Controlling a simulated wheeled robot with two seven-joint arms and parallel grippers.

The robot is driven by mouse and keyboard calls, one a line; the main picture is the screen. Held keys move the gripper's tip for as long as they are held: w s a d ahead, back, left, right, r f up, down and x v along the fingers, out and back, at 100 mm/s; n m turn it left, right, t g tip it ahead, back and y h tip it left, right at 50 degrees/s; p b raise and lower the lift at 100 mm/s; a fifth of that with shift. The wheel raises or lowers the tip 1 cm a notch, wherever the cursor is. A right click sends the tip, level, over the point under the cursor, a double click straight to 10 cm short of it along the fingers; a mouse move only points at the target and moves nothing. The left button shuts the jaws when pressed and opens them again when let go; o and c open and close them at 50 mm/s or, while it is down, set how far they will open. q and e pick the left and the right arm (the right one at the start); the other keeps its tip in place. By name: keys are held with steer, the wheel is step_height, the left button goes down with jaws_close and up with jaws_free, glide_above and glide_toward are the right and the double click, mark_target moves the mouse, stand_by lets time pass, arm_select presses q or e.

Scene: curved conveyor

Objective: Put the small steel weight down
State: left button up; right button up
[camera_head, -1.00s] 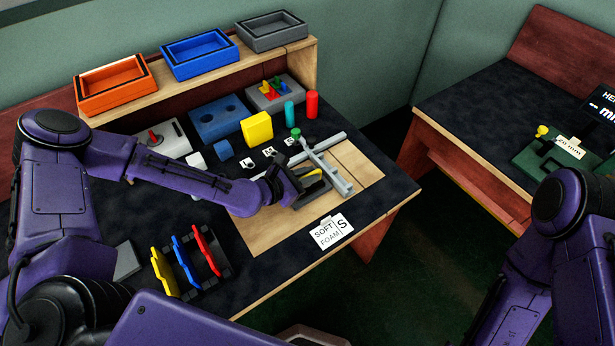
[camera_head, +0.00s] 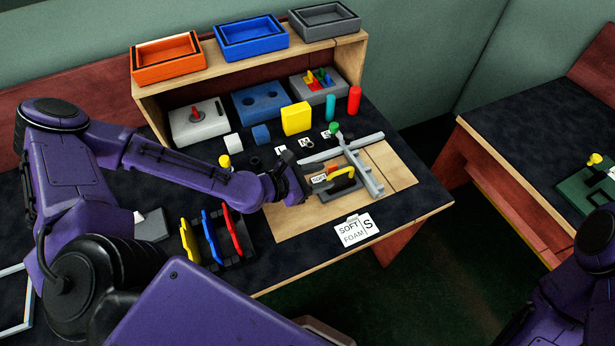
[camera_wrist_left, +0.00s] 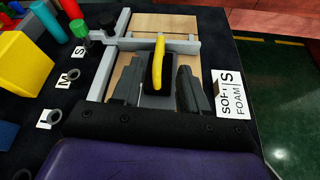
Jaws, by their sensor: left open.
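A dark grey block with a yellow arched handle (camera_head: 341,178), which looks like the steel weight, stands on the pale wooden board beside a grey metal bar frame (camera_head: 362,170). In the left wrist view the yellow handle (camera_wrist_left: 158,60) is upright. My left gripper (camera_head: 318,184) is at the block's left side, low over the board. In the wrist view its two dark fingers (camera_wrist_left: 160,88) are apart, one on each side of the block, with gaps visible. The block's lower near part is partly hidden. My right gripper is out of view; only part of my right arm shows.
A "SOFT FOAM S" card (camera_head: 354,231) lies near the front edge. A yellow block (camera_head: 296,118), teal and red cylinders (camera_head: 354,100), and small rings by letter cards stand behind. A rack of coloured plates (camera_head: 213,236) is left. Trays sit on the shelf.

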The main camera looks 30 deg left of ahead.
arm_select(q)
steer(key=p+v, duration=0.1)
steer(key=v, duration=0.4)
stand_by(0.5)
